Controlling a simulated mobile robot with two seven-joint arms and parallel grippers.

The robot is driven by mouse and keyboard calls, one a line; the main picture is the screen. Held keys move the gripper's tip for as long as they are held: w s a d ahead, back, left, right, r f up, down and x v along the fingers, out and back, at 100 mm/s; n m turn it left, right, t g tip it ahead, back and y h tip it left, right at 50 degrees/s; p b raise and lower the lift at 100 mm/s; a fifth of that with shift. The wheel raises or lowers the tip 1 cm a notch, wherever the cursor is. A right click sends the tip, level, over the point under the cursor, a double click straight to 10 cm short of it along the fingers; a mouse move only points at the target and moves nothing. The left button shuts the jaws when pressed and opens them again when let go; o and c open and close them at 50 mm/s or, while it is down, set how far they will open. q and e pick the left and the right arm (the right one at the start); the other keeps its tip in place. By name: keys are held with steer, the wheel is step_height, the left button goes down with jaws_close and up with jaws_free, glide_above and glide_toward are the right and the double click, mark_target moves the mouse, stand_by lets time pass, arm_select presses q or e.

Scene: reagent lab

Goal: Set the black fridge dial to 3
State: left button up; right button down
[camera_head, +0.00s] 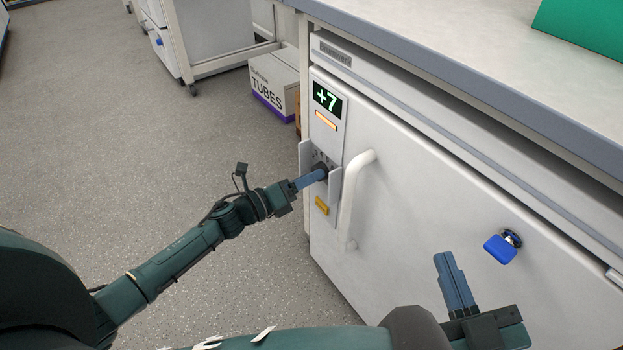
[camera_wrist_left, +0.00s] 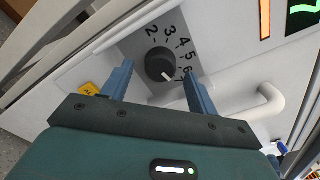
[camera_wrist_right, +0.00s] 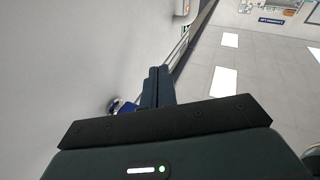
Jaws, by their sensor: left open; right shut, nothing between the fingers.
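The black fridge dial (camera_wrist_left: 160,63) sits on a grey plate with numbers from 2 to 7 visible around it. Its white mark points to the lower right in the left wrist view, near the 7 end. In the head view the dial (camera_head: 319,168) is partly covered by my left gripper (camera_head: 310,178). My left gripper (camera_wrist_left: 157,77) is open, one finger on each side of the dial, and I see gaps between fingers and knob. The fridge display (camera_head: 327,98) reads +7. My right gripper (camera_head: 447,262) is shut and empty in front of the fridge door.
Raised side flaps (camera_head: 335,185) flank the dial. A white door handle (camera_head: 357,195) stands just right of it, and a yellow label (camera_head: 321,206) lies below. A blue lock tag or key (camera_head: 500,249) sticks out near my right gripper. A TUBES box (camera_head: 274,84) stands behind.

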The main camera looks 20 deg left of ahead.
arm_select(q)
steer(key=shift+x, duration=0.85)
steer(key=shift+c, duration=0.2)
steer(key=c, duration=0.9)
